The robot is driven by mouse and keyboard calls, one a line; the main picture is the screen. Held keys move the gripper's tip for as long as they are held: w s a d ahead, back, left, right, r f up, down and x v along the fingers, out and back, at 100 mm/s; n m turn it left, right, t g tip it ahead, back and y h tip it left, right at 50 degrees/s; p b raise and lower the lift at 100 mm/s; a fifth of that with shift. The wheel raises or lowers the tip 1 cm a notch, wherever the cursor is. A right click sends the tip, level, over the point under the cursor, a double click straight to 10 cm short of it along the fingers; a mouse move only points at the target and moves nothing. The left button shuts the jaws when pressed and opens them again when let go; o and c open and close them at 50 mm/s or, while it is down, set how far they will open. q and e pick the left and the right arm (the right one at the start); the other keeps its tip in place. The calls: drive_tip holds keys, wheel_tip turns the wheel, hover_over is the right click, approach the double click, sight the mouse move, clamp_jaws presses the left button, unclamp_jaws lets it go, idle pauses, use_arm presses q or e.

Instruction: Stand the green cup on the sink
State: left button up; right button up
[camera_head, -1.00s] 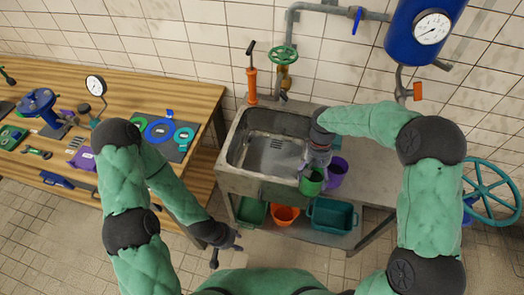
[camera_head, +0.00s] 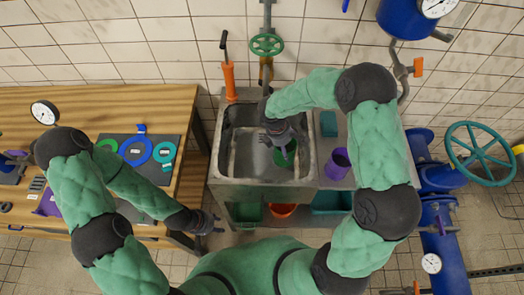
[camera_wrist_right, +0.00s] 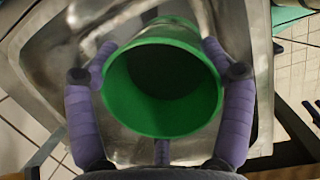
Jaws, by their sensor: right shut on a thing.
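The green cup (camera_wrist_right: 162,80) is between the fingers of my right gripper (camera_wrist_right: 162,75), which is shut on it; its open mouth faces the wrist camera. In the head view my right gripper (camera_head: 286,150) is over the basin of the metal sink (camera_head: 214,165), and the green cup (camera_head: 291,157) shows partly below the fingers. I cannot tell whether the cup touches the basin floor. My left gripper (camera_head: 215,224) is near the sink's front left corner, away from the cup; its fingers are too small to read.
A purple cup (camera_head: 338,162) and a teal block (camera_head: 328,124) are on the counter right of the basin. An orange pump (camera_head: 230,80) and a green valve wheel (camera_head: 267,45) are behind the sink. A wooden workbench (camera_head: 80,102) with tools stands at the left.

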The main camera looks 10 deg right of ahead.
sight(277, 155)
drive_tip(key=n, duration=0.1)
drive_tip(key=f+n+t, duration=0.1)
drive_tip(key=n, duration=0.3)
drive_tip(key=shift+w+a+f, duration=0.1)
drive_tip(key=shift+a+f, duration=0.1)
drive_tip(key=shift+f, duration=0.05)
drive_tip(key=a+n, duration=0.1)
drive_tip(key=n, duration=0.2)
drive_tip(key=f+n+t+y, duration=0.1)
drive_tip(key=n, duration=0.2)
drive_tip(key=a+f+n+t, duration=0.1)
drive_tip(key=n, duration=0.2)
drive_tip(key=shift+s+a+f+y+b, duration=0.25)
drive_tip(key=shift+s+a+y+b, duration=0.05)
drive_tip(key=shift+s, duration=0.05)
drive_tip(key=shift+s+a+f+n, duration=0.2)
drive_tip(key=shift+a+n, duration=0.2)
drive_tip(key=shift+n, duration=0.5)
drive_tip(key=shift+w+f, duration=0.15)
drive_tip(key=shift+w, duration=0.15)
drive_tip(key=shift+w+a+f+b, duration=0.2)
drive_tip(key=shift+w+f+b, duration=0.2)
drive_tip(key=shift+w+f, duration=2.9)
drive_tip(key=shift+w+a+f+b, duration=0.15)
drive_tip(key=shift+w+f+b, duration=0.2)
drive_tip(key=shift+w+f, duration=2.95)
drive_tip(key=shift+w+r, duration=0.1)
drive_tip(key=shift+r, duration=0.15)
